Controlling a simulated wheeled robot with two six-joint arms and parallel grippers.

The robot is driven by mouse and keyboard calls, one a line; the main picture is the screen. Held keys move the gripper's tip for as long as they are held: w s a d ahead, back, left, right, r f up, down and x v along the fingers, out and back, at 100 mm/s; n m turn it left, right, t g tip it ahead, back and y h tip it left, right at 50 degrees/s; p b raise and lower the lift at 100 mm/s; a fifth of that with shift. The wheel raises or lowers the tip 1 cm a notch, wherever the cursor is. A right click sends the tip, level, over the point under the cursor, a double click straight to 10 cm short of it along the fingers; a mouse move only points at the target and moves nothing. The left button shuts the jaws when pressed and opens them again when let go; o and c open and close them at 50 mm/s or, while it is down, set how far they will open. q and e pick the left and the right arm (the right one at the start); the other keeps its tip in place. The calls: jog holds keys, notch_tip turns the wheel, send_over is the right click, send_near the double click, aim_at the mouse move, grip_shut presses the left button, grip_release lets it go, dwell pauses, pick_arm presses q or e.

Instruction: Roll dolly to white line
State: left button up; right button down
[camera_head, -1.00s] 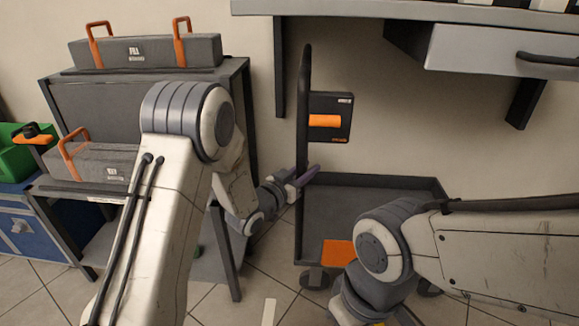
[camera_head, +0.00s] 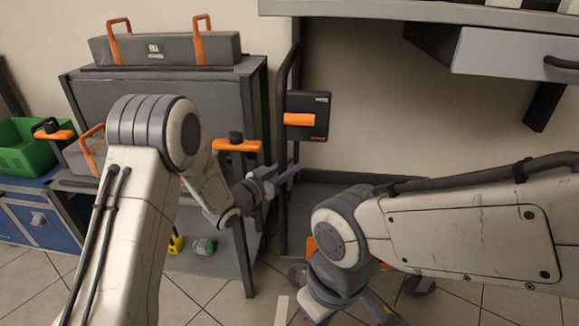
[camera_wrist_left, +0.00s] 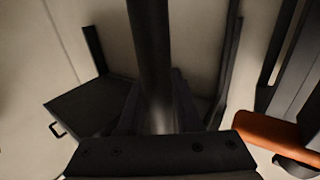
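The dolly has a dark tray-like deck (camera_head: 325,192), small wheels and a tall dark handle post (camera_head: 283,215) with a black box and orange grip (camera_head: 299,119). My right arm hides much of its deck. My left gripper (camera_head: 288,173) is at the handle post, its purple-grey fingers crossing it. In the left wrist view the post (camera_wrist_left: 150,60) runs between the two fingers, which close around it. A short white line (camera_head: 282,311) lies on the floor at the bottom, left of the dolly. My right gripper (camera_head: 350,312) is partly cut off at the bottom edge; its fingertips are unclear.
A grey shelf unit (camera_head: 75,105) with a long grey case (camera_head: 165,48) stands left of the dolly, close to its handle. A green bin (camera_head: 25,150) sits on a blue cabinet (camera_head: 45,220) at far left. A wall-mounted bench with a drawer (camera_head: 515,52) overhangs the right.

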pick_arm(q)
jog(key=o, duration=0.3)
jog(key=shift+w+a, duration=0.1)
jog(key=shift+a, duration=0.3)
jog(key=shift+o, duration=0.2)
jog(key=shift+d, duration=0.1)
jog(key=p+v, duration=0.3)
jog(key=v, duration=0.7)
jog(key=shift+s, duration=0.25)
